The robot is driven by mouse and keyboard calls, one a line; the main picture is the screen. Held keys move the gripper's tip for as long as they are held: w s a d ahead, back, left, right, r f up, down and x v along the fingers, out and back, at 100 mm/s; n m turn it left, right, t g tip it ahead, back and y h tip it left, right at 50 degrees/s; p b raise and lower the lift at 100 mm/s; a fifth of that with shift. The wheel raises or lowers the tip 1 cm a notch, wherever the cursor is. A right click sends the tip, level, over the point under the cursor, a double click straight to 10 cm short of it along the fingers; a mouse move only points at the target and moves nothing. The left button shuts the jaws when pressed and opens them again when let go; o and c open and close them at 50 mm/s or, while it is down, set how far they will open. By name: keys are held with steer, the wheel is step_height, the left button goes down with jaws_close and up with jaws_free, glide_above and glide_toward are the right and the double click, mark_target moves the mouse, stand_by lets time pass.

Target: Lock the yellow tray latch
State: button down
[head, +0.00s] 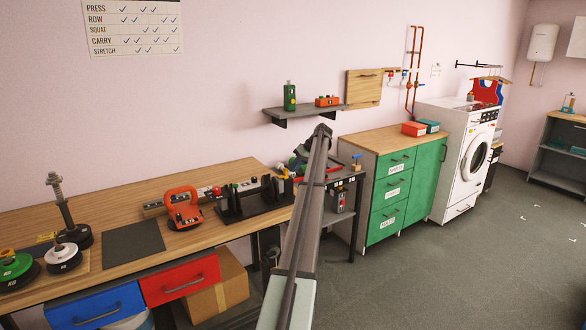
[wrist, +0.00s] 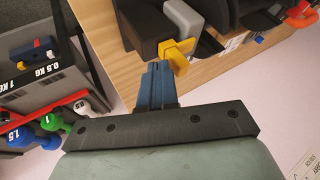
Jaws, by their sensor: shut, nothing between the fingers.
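The yellow latch (wrist: 178,50) shows in the wrist view at the end of a dark grey block on the black tray (wrist: 133,27). It has a flat arm and a wider tab at its lower end. My gripper (wrist: 155,66) has blue fingers pressed together and empty. Its tips are just beside the latch, on its left in the picture; I cannot tell whether they touch. In the head view the black tray (head: 262,207) stands at the right end of the wooden bench.
A dark rack (wrist: 40,75) with dumbbells stands close by my gripper. A green cabinet (head: 393,188) is farther right, with open floor in front.

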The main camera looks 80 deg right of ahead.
steer(key=s+d+f+v, duration=0.1)
steer(key=d+v, duration=0.1)
steer(key=v, duration=0.9)
steer(key=shift+s, duration=0.25)
steer(key=shift+r, duration=0.1)
